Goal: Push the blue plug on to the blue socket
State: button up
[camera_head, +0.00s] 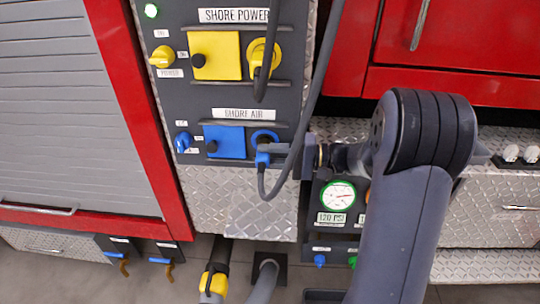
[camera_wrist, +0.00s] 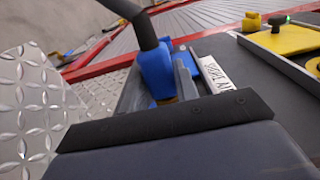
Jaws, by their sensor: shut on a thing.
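The blue plug (camera_head: 263,154) with its dark hose is held in my gripper (camera_head: 268,148), right in front of the blue socket (camera_head: 265,137) on the shore air panel. The socket is a blue ring, and its upper rim shows above the plug. I cannot tell whether the plug touches the socket or stands a little off it. In the wrist view the blue plug (camera_wrist: 156,71) stands upright beyond the dark gripper body, with its hose rising from it. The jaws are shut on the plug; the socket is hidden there.
Left of the socket are a blue square cover (camera_head: 224,142) and a blue knob (camera_head: 183,141). Above is the yellow shore power socket (camera_head: 262,57) with its own plug and cable. A pressure gauge (camera_head: 338,196) sits at lower right. The hose loops below the plug and up the panel.

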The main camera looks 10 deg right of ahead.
jog(key=shift+w+d, duration=0.1)
jog(key=shift+w, duration=0.2)
jog(key=o, duration=1)
jog(key=d, duration=0.3)
jog(key=s+d, duration=0.1)
jog(key=d, duration=0.3)
jog(key=s+d+b, duration=0.1)
jog(key=d, duration=0.2)
jog(key=shift+d, duration=0.3)
